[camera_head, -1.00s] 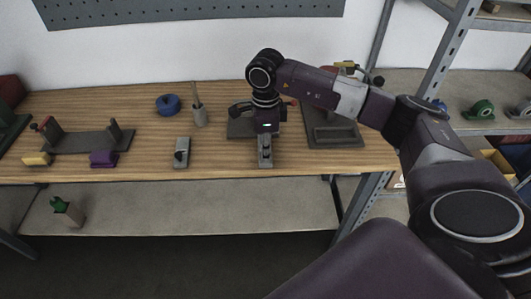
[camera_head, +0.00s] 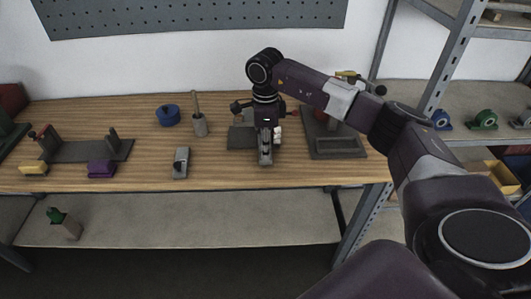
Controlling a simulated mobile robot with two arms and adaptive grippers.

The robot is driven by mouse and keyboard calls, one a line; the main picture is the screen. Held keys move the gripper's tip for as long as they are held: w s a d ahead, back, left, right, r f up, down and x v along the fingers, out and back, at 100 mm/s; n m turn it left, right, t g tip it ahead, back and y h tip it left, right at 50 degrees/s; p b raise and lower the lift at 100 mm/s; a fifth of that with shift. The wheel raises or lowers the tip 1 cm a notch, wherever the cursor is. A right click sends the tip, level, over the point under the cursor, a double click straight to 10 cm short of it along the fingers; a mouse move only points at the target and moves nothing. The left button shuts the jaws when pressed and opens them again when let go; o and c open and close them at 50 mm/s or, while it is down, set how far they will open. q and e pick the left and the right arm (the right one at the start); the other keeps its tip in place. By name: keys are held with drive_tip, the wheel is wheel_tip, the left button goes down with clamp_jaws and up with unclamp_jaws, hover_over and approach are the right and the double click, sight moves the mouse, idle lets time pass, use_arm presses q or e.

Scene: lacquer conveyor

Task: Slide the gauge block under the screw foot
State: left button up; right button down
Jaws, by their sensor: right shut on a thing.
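My right gripper (camera_head: 266,128) is shut on a narrow grey block (camera_head: 265,154), which I take to be the gauge block. The block points toward the bench front, at the front edge of a dark grey plate (camera_head: 240,141). Whether it touches the bench or is slightly raised is unclear. The screw foot cannot be made out; my gripper and wrist cover much of the plate. A small whitish piece (camera_head: 278,134) shows just right of the gripper. My left gripper is not in view.
A similar grey piece (camera_head: 180,162) stands to the left. Behind it are a blue ring (camera_head: 168,116) and a grey cup with a rod (camera_head: 199,124). A yellow block (camera_head: 33,170), purple block (camera_head: 102,170) and dark fixture (camera_head: 95,151) are at left. Another fixture (camera_head: 335,146) is right.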

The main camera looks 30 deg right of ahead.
drive_tip(key=shift+w, duration=0.15)
drive_tip(key=shift+d, duration=0.1)
idle(0.5)
drive_tip(key=c, duration=1.8)
unclamp_jaws()
wheel_tip(320, 180, up, 12)
